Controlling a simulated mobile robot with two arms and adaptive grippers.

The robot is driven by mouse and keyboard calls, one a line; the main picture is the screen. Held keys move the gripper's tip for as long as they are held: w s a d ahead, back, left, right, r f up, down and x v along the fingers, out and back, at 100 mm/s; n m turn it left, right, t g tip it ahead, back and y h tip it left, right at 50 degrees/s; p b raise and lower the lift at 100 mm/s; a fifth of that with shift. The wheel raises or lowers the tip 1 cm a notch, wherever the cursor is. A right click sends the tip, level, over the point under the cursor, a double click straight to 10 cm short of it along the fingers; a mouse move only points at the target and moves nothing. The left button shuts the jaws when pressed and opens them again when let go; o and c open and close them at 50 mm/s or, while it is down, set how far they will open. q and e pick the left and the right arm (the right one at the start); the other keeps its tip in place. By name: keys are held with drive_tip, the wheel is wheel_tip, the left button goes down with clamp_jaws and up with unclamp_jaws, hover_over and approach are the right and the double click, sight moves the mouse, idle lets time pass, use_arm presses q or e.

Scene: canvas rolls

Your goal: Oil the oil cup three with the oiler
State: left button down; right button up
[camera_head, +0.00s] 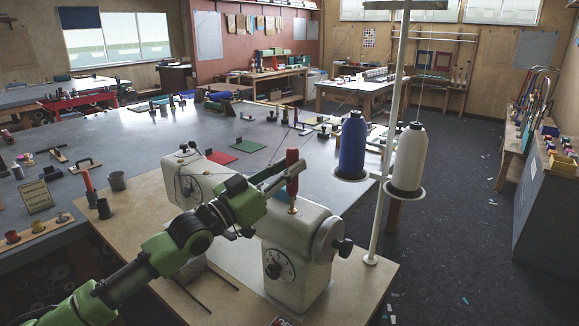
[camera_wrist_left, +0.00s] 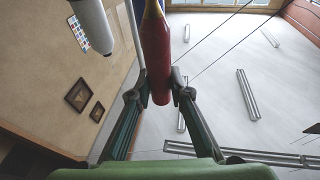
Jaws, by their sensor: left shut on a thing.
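The red oiler (camera_head: 292,180) stands upright in my left gripper (camera_head: 281,176), above the white sewing machine (camera_head: 308,232). My left gripper is shut on the oiler's body. A small brass-coloured part (camera_head: 292,209) shows right under the oiler, at the top of the machine's arm. I cannot tell whether it is the oiler's tip or an oil cup, or whether they touch. In the left wrist view the red oiler (camera_wrist_left: 156,55) lies between the two fingers (camera_wrist_left: 159,95). No oil cup can be told apart clearly. My right gripper is not in view.
A thread stand pole (camera_head: 388,150) rises right of the machine, with a blue cone (camera_head: 353,145) and a white cone (camera_head: 409,158). The wooden machine table (camera_head: 355,285) has a dark cup (camera_head: 104,208) at its left. A large grey table (camera_head: 200,135) lies behind.

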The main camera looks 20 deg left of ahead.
sight(290, 149)
use_arm(q)
drive_tip(key=shift+f, duration=0.45)
idle(0.6)
drive_tip(key=shift+r+p, duration=2.6)
drive_tip(key=shift+r, duration=1.05)
drive_tip(key=shift+f, duration=0.2)
